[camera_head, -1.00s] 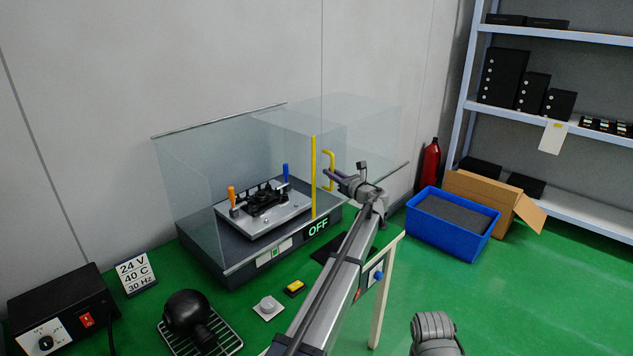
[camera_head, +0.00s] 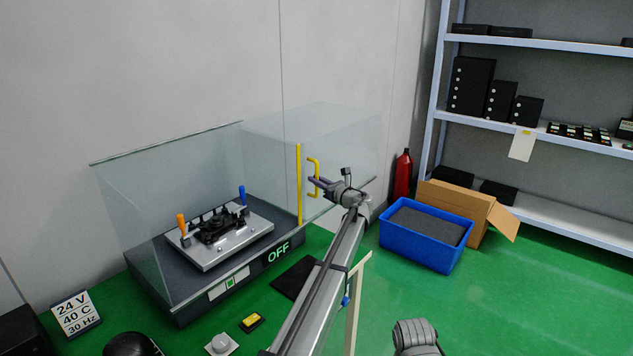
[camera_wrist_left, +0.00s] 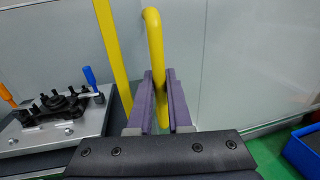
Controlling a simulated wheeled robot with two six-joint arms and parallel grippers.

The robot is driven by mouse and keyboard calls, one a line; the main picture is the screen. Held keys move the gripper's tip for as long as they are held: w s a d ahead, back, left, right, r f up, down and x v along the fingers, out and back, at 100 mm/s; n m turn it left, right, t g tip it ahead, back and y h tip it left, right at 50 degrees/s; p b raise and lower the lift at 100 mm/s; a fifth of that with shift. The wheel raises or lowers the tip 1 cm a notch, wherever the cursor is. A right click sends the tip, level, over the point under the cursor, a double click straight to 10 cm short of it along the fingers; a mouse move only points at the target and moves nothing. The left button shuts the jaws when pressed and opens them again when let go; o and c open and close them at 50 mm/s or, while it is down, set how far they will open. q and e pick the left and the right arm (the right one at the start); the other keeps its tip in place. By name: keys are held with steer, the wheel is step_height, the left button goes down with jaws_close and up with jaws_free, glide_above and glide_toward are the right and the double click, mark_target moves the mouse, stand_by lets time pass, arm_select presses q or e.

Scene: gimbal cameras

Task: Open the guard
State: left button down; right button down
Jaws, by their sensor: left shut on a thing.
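The guard (camera_head: 345,150) is a clear panelled cover over a dark machine base. A yellow upright strip (camera_head: 299,185) and a yellow bar handle (camera_head: 317,165) stand at its front, near the base's right end. My left gripper (camera_head: 318,184) is shut on the handle. In the left wrist view, the handle (camera_wrist_left: 154,50) passes down between the two purple fingers (camera_wrist_left: 160,95), with the yellow strip just left of it. Behind the clear panels, a metal fixture (camera_head: 222,238) with an orange and a blue lever sits on the base. My right gripper is out of view.
The base carries a green OFF sign (camera_head: 278,252). A blue bin (camera_head: 428,243) and a cardboard box (camera_head: 470,205) stand right of my left arm. A red extinguisher (camera_head: 402,175) stands by the wall. A yellow button (camera_head: 251,322) lies in front.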

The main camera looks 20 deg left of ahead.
arm_select(q)
steer(key=c, duration=0.8)
jaws_free()
steer(key=shift+c, duration=0.2)
steer(key=v, duration=0.7)
steer(key=shift+s+d, duration=0.2)
steer(key=shift+d, duration=0.15)
steer(key=shift+s+f, duration=0.1)
